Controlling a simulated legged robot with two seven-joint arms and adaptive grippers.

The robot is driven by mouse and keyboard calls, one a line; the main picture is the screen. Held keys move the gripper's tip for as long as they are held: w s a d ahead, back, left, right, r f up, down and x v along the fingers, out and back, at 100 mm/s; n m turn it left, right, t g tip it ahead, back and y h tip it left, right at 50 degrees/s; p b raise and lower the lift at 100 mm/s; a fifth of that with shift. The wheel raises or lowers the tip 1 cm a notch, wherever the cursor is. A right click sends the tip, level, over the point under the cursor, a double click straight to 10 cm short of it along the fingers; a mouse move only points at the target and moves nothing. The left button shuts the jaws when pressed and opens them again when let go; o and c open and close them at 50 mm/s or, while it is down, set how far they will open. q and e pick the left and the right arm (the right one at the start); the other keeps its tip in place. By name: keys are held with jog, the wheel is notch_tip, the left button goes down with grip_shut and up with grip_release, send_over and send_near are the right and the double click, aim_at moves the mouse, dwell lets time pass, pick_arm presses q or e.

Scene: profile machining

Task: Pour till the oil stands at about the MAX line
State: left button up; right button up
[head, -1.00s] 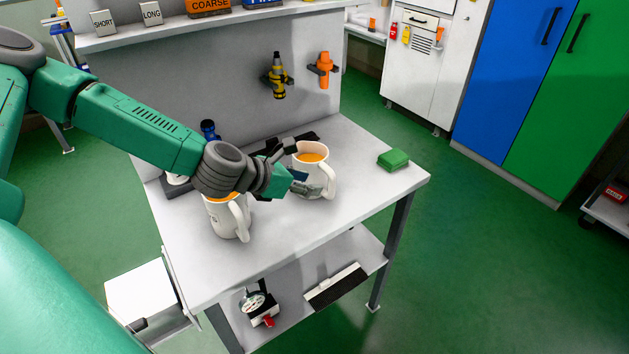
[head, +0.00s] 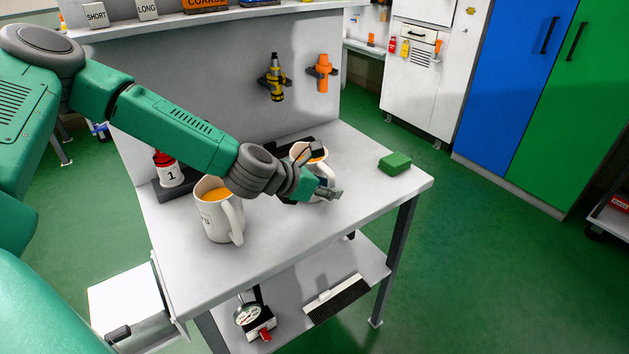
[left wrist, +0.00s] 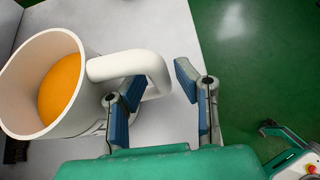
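A white mug-shaped jug (head: 328,172) with orange oil stands upright on the bench, partly hidden by my left gripper (head: 324,172). In the left wrist view its body (left wrist: 88,112) and oil (left wrist: 60,88) are at left, and its white handle (left wrist: 135,68) reaches toward the gripper (left wrist: 158,95). The gripper's blue-padded fingers are apart, with the handle's outer part between them; the pads do not clearly grip it. A second white jug (head: 218,222), also holding orange oil, stands nearer at left, handle to the front right. I cannot make out a MAX line. My right gripper is not in view.
A red-topped container marked 1 (head: 168,172) stands on a dark base behind the nearer jug. A green block (head: 394,162) lies at the bench's right. The bench's front (head: 285,240) is clear. A yellow-black tool (head: 275,78) and an orange tool (head: 322,72) hang behind.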

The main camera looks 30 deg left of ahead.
aim_at(329, 173)
pick_arm(q)
grip_shut()
jog(key=shift+r, duration=0.1)
jog(key=shift+r, duration=0.15)
jog(key=shift+r+p, duration=0.35)
jog(key=shift+p, duration=0.05)
jog(key=shift+r+p, duration=0.35)
jog(key=shift+r, duration=0.15)
jog(key=shift+r+p, duration=1.05)
jog(key=shift+r, duration=0.45)
